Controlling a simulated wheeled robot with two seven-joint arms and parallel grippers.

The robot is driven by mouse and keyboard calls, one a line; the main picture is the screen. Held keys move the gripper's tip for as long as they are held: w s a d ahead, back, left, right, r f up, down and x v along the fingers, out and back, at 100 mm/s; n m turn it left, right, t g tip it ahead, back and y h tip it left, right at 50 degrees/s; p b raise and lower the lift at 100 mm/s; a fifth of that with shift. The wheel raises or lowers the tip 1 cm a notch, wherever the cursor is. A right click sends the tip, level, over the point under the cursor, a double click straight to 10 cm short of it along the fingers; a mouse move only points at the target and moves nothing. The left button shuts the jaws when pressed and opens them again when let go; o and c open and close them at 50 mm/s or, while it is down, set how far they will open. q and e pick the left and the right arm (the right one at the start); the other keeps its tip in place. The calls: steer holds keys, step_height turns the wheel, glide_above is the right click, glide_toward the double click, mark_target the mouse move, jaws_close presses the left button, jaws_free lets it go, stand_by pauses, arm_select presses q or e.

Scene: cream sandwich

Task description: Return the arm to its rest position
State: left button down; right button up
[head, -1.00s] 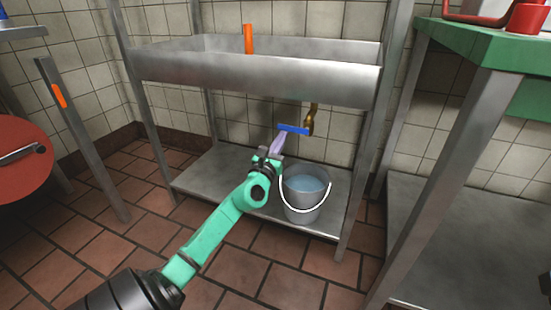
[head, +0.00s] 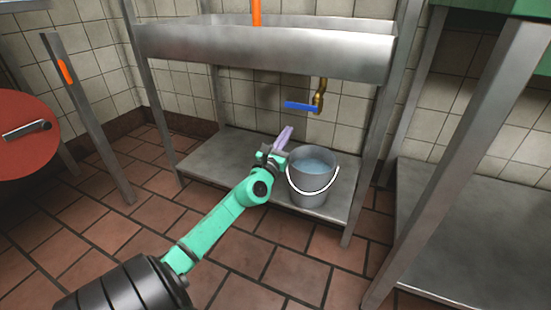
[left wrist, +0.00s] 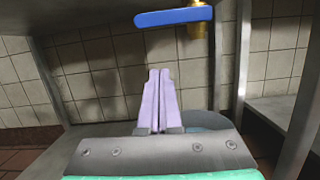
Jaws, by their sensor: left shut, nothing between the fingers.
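My left arm reaches in from the lower left, and its gripper (head: 284,137) has pale purple fingers. In the left wrist view the left gripper (left wrist: 160,100) has its two fingers together with nothing between them. It is just left of and above a grey bucket (head: 312,172) of water with a white handle. A blue valve handle (head: 299,106) on a brass tap (head: 320,95) hangs under the sink, above the gripper and apart from it. The blue handle also shows at the top of the left wrist view (left wrist: 173,17). My right gripper does not show.
A steel sink (head: 270,52) stands above a steel lower shelf (head: 225,160) with upright legs. A green-topped table (head: 500,150) with a steel leg is at the right. A red round thing (head: 25,150) is at the left. Brown floor tiles (head: 130,235) are clear in front.

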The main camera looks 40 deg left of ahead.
arm_select(q)
steer(key=v, duration=0.8)
steer(key=shift+r+p, duration=0.25)
steer(key=shift+p, duration=0.1)
